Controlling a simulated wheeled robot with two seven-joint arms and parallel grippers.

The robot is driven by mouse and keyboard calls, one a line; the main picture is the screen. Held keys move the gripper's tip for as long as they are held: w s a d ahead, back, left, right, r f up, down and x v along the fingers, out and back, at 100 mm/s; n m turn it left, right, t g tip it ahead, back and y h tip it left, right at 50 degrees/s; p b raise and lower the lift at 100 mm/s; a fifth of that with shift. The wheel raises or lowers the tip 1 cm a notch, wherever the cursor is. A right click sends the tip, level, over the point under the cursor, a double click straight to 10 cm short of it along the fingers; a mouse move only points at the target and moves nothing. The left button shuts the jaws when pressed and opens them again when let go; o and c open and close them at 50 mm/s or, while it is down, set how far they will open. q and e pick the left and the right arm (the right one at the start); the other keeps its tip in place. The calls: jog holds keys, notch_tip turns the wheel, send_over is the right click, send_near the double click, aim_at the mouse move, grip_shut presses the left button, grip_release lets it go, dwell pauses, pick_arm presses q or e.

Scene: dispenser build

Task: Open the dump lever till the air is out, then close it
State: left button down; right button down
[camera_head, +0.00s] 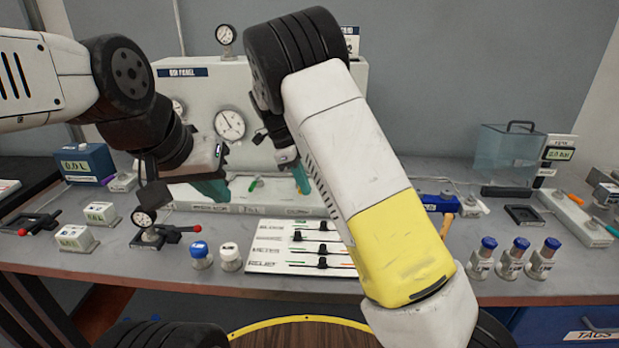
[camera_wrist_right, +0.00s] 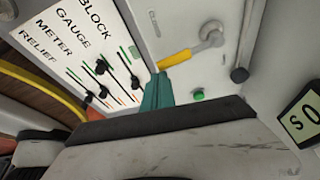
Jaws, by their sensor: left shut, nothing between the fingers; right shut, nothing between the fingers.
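In the right wrist view a lever with a yellow grip (camera_wrist_right: 176,59) sits on the pale panel face; no label on it is readable, so I cannot tell for certain that it is the dump lever. My right gripper (camera_wrist_right: 157,90) is shut and empty, its teal fingertips close to the end of that grip; contact is unclear. In the head view my right gripper (camera_head: 301,181) is low in front of the gauge panel (camera_head: 195,88), and my arm hides part of the panel. My left gripper (camera_head: 216,190) is shut and empty at the panel's lower left. A large gauge (camera_head: 230,124) is on the panel.
A lettered board with black sliders (camera_head: 280,249) lies before the panel. Several blue-capped fittings (camera_head: 515,255) and a clear tank (camera_head: 505,146) are at right.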

jog(key=shift+a, duration=0.5)
dwell(0.3)
